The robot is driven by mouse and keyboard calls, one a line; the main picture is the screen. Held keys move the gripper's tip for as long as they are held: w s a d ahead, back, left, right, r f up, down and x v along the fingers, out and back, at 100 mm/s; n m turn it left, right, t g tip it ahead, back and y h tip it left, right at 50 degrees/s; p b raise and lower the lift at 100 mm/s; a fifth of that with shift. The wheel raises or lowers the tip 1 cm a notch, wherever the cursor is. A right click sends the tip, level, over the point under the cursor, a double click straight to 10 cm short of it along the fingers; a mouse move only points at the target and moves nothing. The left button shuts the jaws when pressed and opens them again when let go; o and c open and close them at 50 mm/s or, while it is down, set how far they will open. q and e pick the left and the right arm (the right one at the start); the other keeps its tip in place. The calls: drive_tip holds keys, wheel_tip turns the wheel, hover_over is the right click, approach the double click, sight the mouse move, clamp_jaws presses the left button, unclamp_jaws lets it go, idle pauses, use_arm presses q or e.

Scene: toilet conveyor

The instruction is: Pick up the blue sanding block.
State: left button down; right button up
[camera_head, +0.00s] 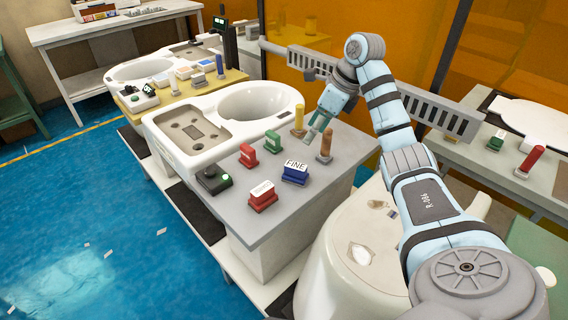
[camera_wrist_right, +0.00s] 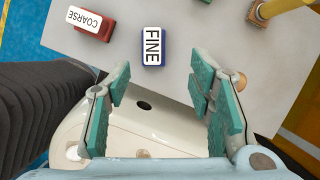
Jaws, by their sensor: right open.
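The blue sanding block (camera_head: 294,174) has a white top reading FINE and stands on the grey table (camera_head: 225,222). In the right wrist view the blue block (camera_wrist_right: 152,47) lies beyond the fingertips, near the top middle, and nothing touches it. My right gripper (camera_head: 317,137) hangs above the far right side of the table, behind the block in the head view. In the right wrist view my right gripper (camera_wrist_right: 163,95) has its fingers wide apart with nothing between them. My left gripper is not in view.
A red COARSE block (camera_head: 263,196) stands left of the blue one. White toilet bodies (camera_head: 180,135) stand behind and in front.

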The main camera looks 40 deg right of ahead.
drive_tip(key=b, duration=0.2)
hover_over(296, 165)
drive_tip(key=s+d, duration=0.2)
wheel_tip(296, 165, down, 6)
drive_tip(key=shift+a, duration=0.1)
drive_tip(key=x, duration=0.7)
drive_tip(key=shift+s+a+f, duration=0.1)
drive_tip(key=shift+a+f, duration=0.05)
drive_tip(key=shift+a, duration=0.1)
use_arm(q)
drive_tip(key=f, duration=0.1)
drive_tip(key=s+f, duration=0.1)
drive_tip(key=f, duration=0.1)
use_arm(e)
clamp_jaws()
